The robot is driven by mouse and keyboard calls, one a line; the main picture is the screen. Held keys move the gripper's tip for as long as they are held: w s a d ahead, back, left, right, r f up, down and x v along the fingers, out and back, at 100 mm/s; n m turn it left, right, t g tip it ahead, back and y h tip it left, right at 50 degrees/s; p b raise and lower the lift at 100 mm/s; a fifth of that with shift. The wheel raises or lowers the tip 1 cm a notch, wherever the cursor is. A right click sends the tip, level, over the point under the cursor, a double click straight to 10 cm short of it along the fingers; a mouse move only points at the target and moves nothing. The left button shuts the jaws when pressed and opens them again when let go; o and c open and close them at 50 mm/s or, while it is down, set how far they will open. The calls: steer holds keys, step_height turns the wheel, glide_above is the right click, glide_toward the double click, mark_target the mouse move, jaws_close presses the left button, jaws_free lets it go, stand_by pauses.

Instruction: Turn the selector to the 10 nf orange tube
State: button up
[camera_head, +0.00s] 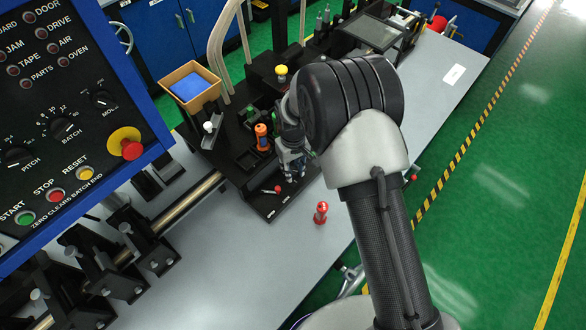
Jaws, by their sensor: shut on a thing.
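An orange tube (262,137) stands upright on the black fixture, just left of my gripper. My gripper (292,174) points down over the front part of the black fixture (262,206). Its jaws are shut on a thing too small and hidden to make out. A small red-tipped piece (277,189) lies low on the fixture, just left of and below the jaws; I cannot tell whether they touch it. I cannot clearly pick out the selector or read any tube label. My arm hides what is right of the gripper.
A red tube (321,212) stands on the grey table (285,262). A tan bin with a blue inside (190,88) and a white-topped post (208,130) are at left. A yellow knob (281,70) stands behind. A control panel (70,110) fills the left.

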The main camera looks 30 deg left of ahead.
mark_target(293, 170)
steer(key=shift+n, duration=0.3)
steer(key=o, duration=0.8)
step_height(293, 170, up, 12)
steer(key=shift+r, duration=0.1)
stand_by(0.4)
